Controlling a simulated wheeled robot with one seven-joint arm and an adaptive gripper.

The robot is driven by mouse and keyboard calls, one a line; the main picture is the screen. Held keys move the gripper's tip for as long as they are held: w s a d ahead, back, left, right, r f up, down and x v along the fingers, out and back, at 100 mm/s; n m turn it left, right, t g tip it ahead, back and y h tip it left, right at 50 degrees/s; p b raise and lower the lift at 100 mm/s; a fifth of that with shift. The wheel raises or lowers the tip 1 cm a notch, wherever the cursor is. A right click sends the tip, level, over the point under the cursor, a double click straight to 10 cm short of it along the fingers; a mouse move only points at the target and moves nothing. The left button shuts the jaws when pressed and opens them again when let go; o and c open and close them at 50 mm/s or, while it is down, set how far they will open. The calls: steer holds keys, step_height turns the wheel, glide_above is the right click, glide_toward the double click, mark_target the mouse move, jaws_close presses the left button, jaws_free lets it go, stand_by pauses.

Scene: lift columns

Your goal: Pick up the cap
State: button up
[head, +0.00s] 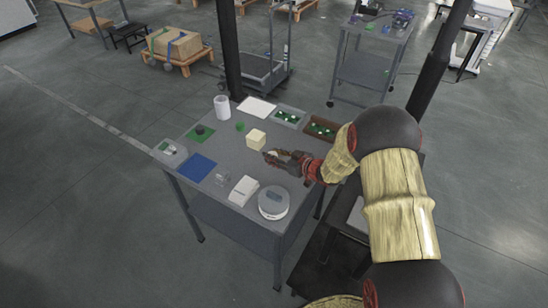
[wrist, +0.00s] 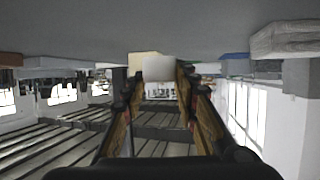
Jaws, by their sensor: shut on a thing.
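My gripper (head: 272,155) reaches in from the right, low over the grey table, just right of the cream block. It is shut on a small pale thing, which I take to be the cap (wrist: 158,69). In the wrist view it sits between the two fingertips as a plain whitish, rounded-square shape. In the head view only a small light patch shows at the fingertips, and the fingers hide most of it. I cannot tell whether it touches the table.
The cream block (head: 256,139) stands close to the fingertips. A white cylinder (head: 221,107), a brown tray (head: 310,131), a blue mat (head: 197,168), a white box (head: 243,190) and a round white device (head: 273,203) also stand on the table (head: 222,150). A dark post (head: 228,50) rises behind it.

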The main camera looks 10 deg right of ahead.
steer(key=s+d+r+p, duration=0.7)
steer(key=s+r+p, duration=0.1)
steer(key=s+r, duration=0.4)
steer(key=shift+r, duration=0.7)
